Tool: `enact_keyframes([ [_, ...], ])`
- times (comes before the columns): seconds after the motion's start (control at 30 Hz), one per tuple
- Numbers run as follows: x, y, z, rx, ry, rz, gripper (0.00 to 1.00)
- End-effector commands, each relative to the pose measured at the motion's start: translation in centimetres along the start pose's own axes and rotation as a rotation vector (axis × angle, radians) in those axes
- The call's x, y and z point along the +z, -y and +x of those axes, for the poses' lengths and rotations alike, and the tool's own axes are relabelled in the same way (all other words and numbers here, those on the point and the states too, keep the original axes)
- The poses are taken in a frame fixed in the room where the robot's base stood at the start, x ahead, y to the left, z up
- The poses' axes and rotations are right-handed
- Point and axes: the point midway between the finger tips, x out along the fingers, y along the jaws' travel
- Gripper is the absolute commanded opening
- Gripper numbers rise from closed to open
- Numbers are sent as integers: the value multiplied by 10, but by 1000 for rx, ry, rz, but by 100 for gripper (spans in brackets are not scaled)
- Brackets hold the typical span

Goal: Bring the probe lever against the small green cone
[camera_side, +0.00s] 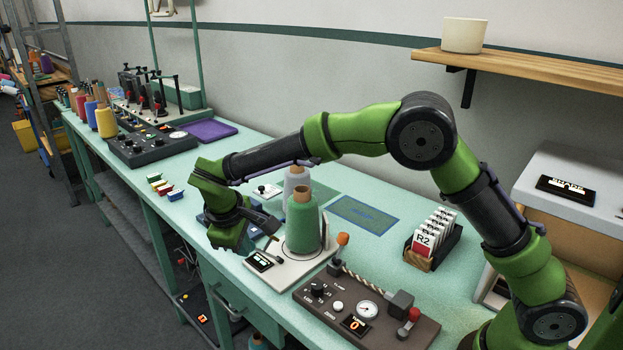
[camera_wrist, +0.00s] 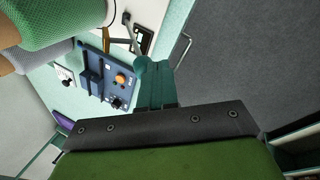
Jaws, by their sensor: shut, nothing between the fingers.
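The green yarn cone (camera_side: 303,228) stands upright on a white base plate (camera_side: 298,272) with a small dark display. It fills the upper left of the wrist view (camera_wrist: 55,22). The probe lever (camera_side: 274,252) is a thin dark arm on the same plate, left of the cone; it shows in the wrist view (camera_wrist: 131,32) near the display. A gap seems to lie between lever and cone. My gripper (camera_side: 268,224) is shut and empty, close above the lever's side of the plate. Its fingertips show in the wrist view (camera_wrist: 152,68), near the lever's end; contact cannot be told.
A grey cone (camera_side: 295,180) stands just behind the green one. A blue control box (camera_wrist: 105,78) lies beside the plate. A brown gauge panel (camera_side: 365,312) is in front, and a card rack (camera_side: 433,240) at right. The bench's front edge is close to my gripper.

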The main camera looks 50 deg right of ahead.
Motion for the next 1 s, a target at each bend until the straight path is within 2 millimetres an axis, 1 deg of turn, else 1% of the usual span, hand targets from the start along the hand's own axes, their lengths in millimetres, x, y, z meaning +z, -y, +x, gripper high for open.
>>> enact_keyframes([
  [0.27,6,-12,-4,-60,-33,17,0],
  [0.37,10,-20,-7,-105,-59,29,0],
  [0.7,30,-59,-14,-331,-186,79,0],
  [0.9,41,-77,-12,-447,-251,100,0],
  [1.0,44,-82,-12,-467,-263,98,0],
])
